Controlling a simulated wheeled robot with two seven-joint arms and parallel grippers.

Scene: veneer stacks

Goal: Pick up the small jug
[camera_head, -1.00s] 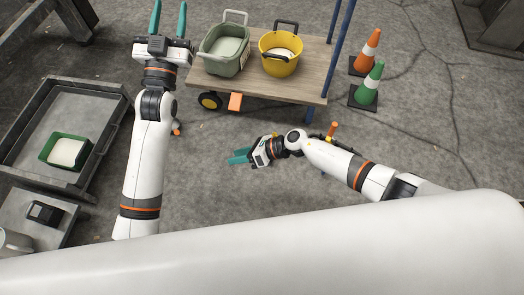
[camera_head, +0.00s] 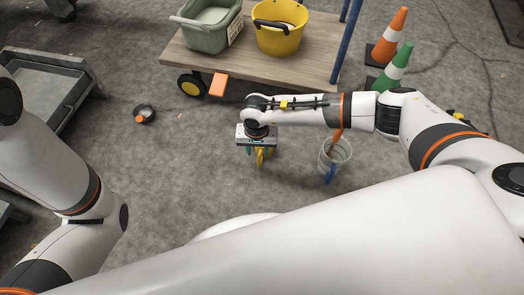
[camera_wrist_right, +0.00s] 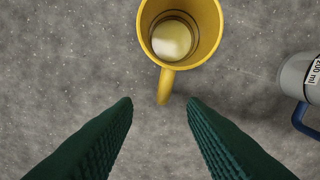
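A yellow jug (camera_wrist_right: 207,30) with a pale content at its bottom stands on the floor, its handle (camera_wrist_right: 166,85) facing my right gripper in the right wrist view. In the head view only a little yellow (camera_head: 261,158) shows beneath that gripper. My right gripper (camera_wrist_right: 160,105) is open, its teal fingers apart on either side of the handle's end, with nothing clamped. It points down in the head view (camera_head: 258,152). A grey-white jug (camera_wrist_right: 296,76) marked "200 ml", with a blue handle, is at the right edge. My left gripper is outside the views.
A pale container (camera_head: 336,152) with a blue handle stands right of my right gripper. A wooden cart (camera_head: 300,72) carries a green tub (camera_head: 207,28) and a yellow bucket (camera_head: 279,30). Traffic cones (camera_head: 396,68) stand right of it. A small dark round object (camera_head: 144,114) lies on open floor.

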